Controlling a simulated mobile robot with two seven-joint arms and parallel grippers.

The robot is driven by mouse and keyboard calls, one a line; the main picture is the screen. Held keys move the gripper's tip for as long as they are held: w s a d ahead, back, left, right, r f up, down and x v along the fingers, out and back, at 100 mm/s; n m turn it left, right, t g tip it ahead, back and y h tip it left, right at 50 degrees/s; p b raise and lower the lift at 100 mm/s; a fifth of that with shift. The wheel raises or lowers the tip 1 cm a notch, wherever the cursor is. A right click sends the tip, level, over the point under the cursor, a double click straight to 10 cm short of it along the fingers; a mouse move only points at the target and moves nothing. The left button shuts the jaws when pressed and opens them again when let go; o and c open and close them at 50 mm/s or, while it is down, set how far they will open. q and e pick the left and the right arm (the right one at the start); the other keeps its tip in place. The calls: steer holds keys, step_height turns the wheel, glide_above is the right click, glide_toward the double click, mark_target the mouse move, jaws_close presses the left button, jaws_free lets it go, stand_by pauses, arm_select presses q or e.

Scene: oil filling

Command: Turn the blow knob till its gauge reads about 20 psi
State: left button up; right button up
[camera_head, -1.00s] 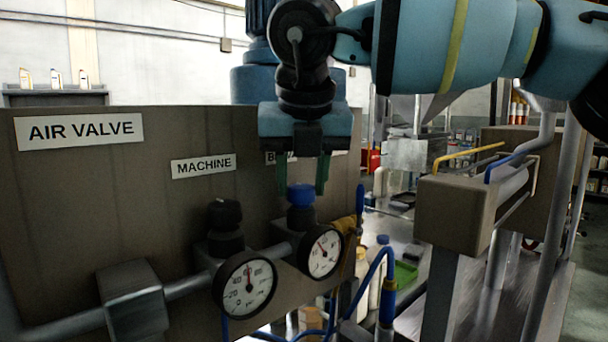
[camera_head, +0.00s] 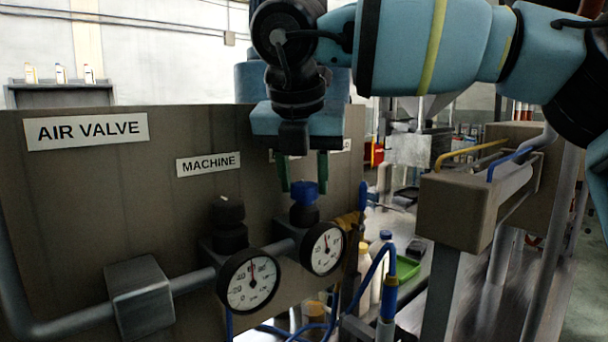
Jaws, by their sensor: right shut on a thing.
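The blue blow knob (camera_head: 304,193) sits on top of its valve on the brown panel, under a label mostly hidden by my gripper. My right gripper (camera_head: 303,180) comes down from above, its green fingertips on either side of the knob, shut on it. The blow gauge (camera_head: 322,248), white-faced with a black rim, is just below the knob. Its needle points roughly upward; the small digits are too blurred to read exactly. My left gripper is not in view.
The black machine knob (camera_head: 229,213) and its gauge (camera_head: 250,281) are close on the left, under the MACHINE label (camera_head: 208,164). A grey pipe (camera_head: 75,318) runs along the panel front. Blue hoses (camera_head: 372,282), bottles and a green tray (camera_head: 406,268) are at lower right.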

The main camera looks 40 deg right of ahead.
steer(key=o, duration=1)
